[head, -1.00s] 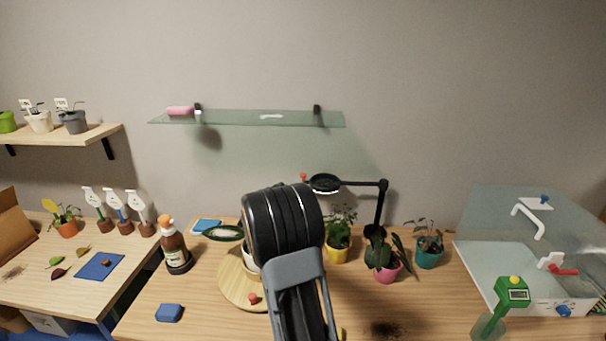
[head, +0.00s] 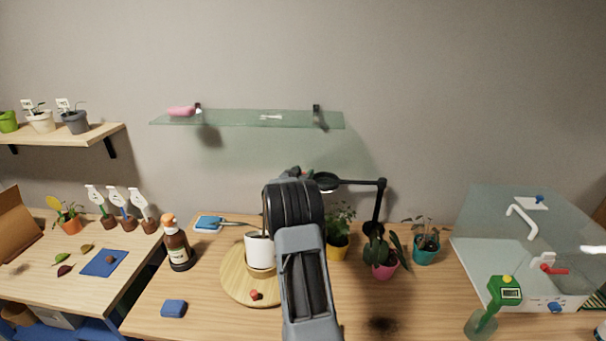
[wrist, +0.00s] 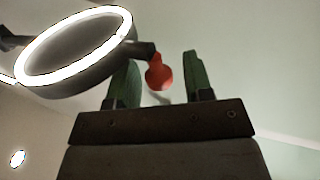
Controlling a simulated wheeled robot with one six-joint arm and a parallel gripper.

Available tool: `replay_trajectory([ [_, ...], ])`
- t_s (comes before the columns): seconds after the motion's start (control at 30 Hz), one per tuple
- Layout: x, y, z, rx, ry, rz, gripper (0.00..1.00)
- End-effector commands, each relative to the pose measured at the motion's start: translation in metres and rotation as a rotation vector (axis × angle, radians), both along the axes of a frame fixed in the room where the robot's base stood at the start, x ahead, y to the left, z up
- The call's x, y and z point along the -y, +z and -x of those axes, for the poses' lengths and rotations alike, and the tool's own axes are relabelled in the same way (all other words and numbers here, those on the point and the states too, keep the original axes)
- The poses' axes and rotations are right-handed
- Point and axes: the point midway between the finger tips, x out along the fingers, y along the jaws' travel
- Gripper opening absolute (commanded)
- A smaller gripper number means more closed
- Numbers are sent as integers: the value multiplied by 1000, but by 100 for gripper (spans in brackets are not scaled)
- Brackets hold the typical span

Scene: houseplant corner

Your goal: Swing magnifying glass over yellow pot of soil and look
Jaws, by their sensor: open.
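The magnifying glass (head: 327,182) is a dark round head on a jointed black arm, standing at the back of the table. In the wrist view its glowing white ring (wrist: 75,45) fills the upper left, and a red knob (wrist: 159,73) sticks out from its rim. My gripper (wrist: 163,76) is open, with a green finger on either side of the knob; I cannot tell contact. In the head view my arm hides most of my gripper. The yellow pot (head: 337,253) holds a leafy plant and stands below the magnifier head, partly behind my arm. Its soil is not clearly visible.
A pink pot (head: 384,271) and a teal pot (head: 426,254) stand right of the yellow pot. A white pot (head: 259,250) on a round wooden board (head: 236,282) and a brown bottle (head: 177,248) are left. A glass shelf (head: 240,119) hangs above.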

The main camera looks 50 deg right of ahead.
Motion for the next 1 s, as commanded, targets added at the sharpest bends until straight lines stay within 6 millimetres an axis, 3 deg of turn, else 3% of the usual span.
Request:
replay_trajectory([
  [0.13, 0, 0, 0, 0, 0, 0, 47],
  [0.63, 0, 0, 0, 0, -1, 0, 0],
  [1.0, 5, -2, 8, 2, -1, -1, 0],
])
